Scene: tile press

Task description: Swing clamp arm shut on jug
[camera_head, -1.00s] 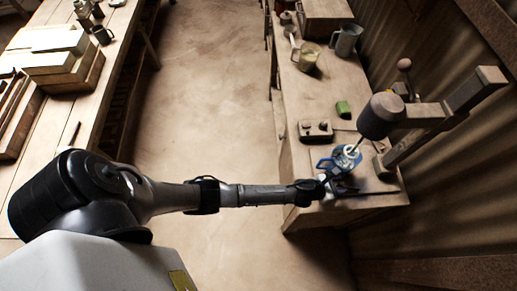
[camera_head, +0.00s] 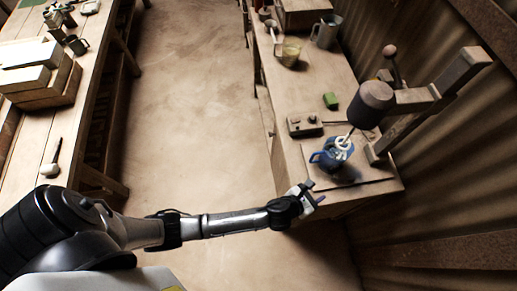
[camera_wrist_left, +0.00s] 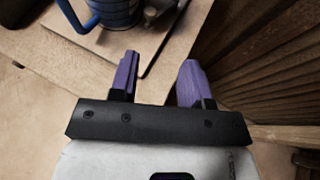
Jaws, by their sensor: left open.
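The blue jug (camera_head: 325,160) stands upright on the board under the press at the near end of the right bench. Its side and handle also show at the top of the left wrist view (camera_wrist_left: 112,12). A pale looped piece (camera_head: 342,147) lies over the jug's top, below a thin rod from the dark round press head (camera_head: 371,104). I cannot tell which part is the clamp arm or whether it touches the jug. My left gripper (camera_head: 314,194) is open and empty, apart from the jug on its near side. Its purple fingers (camera_wrist_left: 157,82) are spread. My right gripper is out of view.
The press's wooden arm (camera_head: 462,72) stands at the right near the corrugated wall. A small box with knobs (camera_head: 305,124), a green block (camera_head: 330,101) and a grey pitcher (camera_head: 326,32) are farther back. The floor (camera_head: 190,110) between the benches is clear.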

